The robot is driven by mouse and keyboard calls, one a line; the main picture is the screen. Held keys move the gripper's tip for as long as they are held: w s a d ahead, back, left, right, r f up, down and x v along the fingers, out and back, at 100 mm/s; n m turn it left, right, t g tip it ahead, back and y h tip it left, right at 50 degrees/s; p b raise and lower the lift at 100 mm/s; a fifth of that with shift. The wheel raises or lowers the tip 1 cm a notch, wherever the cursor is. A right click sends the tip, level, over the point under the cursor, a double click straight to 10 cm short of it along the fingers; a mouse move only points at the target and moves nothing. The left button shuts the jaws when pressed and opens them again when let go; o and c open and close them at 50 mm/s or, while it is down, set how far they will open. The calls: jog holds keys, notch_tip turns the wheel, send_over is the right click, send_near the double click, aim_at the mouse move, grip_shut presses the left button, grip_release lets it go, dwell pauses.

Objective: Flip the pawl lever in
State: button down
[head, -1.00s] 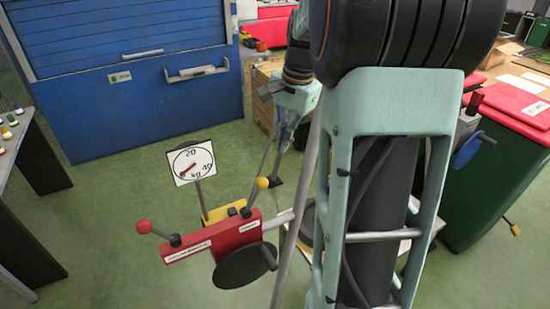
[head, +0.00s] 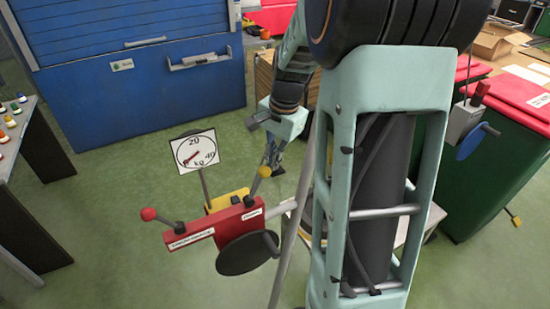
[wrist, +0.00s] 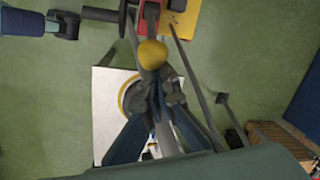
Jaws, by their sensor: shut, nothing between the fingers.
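The red winch housing (head: 215,228) stands low in the middle of the head view. A lever with a yellow ball knob (head: 265,171) rises tilted from its right end, beside a small white label (head: 252,214) that looks like it reads PAWL. Another lever with a red ball knob (head: 148,214) leans left from the other end. My gripper (head: 273,155) is close to the yellow knob. In the wrist view, the shut fingers (wrist: 164,88) point at the yellow knob (wrist: 152,54), which is just beyond the fingertips. Contact cannot be told.
A dial gauge (head: 195,151) on a post stands behind the housing. A black disc with a crank (head: 245,254) sits at its front. A blue cabinet (head: 140,100) is behind, green bins (head: 500,170) are at right. My arm hides much on the right.

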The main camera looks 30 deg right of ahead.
jog(key=shift+a, duration=0.1)
jog(key=shift+a+r+h+b, duration=0.4)
jog(key=shift+a+r+h, duration=0.05)
jog(key=shift+a+h, duration=0.45)
jog(key=a+h+b, duration=0.9)
jog(key=a+b, duration=0.2)
jog(key=b, duration=0.3)
jog(key=shift+s+a+r+n, duration=0.15)
jog(key=shift+s+r+n, duration=0.1)
jog(key=shift+n, duration=0.15)
jog(key=shift+a+f, duration=0.15)
jog(key=shift+t, duration=0.3)
